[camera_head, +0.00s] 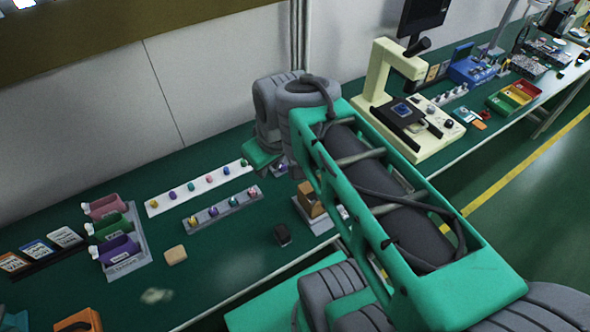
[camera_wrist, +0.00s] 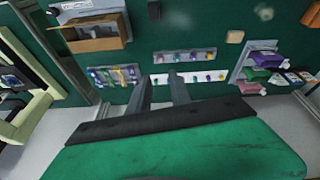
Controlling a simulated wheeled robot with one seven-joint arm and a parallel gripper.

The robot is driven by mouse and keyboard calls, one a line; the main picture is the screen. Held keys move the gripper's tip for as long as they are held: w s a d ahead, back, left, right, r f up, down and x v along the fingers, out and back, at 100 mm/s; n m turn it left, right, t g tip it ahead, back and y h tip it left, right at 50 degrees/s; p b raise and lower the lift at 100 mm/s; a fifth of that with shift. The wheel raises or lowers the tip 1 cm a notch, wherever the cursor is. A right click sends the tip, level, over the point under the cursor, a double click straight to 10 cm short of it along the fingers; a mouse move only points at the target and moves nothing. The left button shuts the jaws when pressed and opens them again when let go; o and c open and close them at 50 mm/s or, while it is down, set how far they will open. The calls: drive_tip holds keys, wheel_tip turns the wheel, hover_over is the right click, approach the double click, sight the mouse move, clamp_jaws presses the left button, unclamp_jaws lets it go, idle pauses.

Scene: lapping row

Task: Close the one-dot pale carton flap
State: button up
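A brown carton (camera_wrist: 95,40) stands at the upper left of the wrist view, with a dark opening facing up and pale grey edges around it. In the head view the carton (camera_head: 309,203) is mostly hidden behind my arm. I cannot make out any dot marks or tell which flap is the one-dot pale one. My gripper (camera_wrist: 160,80) shows two grey fingers standing apart with nothing between them. They point toward the strips of coloured knobs, to the right of the carton and apart from it. In the head view the fingers are not clear.
A white strip (camera_wrist: 168,78) and a grey strip (camera_head: 225,213) hold several coloured knobs. Coloured bins (camera_head: 114,243) stand at left on a grey tray. A dark block (camera_head: 282,235) and a tan block (camera_head: 175,255) lie on the green bench. A cream microscope (camera_head: 384,78) stands beyond my arm.

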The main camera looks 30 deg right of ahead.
drive_tip(key=w+d+f+n+g+y+b, duration=0.1)
drive_tip(key=w+d+f+n+y+b, duration=0.15)
drive_tip(key=d+f+n+b, duration=0.35)
drive_tip(key=s+d+f+n+y+b, duration=0.1)
drive_tip(key=s+d+f+n+b, duration=0.15)
drive_tip(key=d+f+n, duration=0.45)
drive_tip(key=s+d+f+n+y+b, duration=0.15)
drive_tip(key=s+d+n, duration=0.25)
drive_tip(key=d, duration=0.6)
drive_tip(key=x, duration=0.5)
drive_tip(key=b+x, duration=0.1)
drive_tip(key=x, duration=0.1)
drive_tip(key=shift+d+f, duration=0.2)
drive_tip(key=shift+f, duration=0.1)
drive_tip(key=shift+c, duration=0.6)
clamp_jaws()
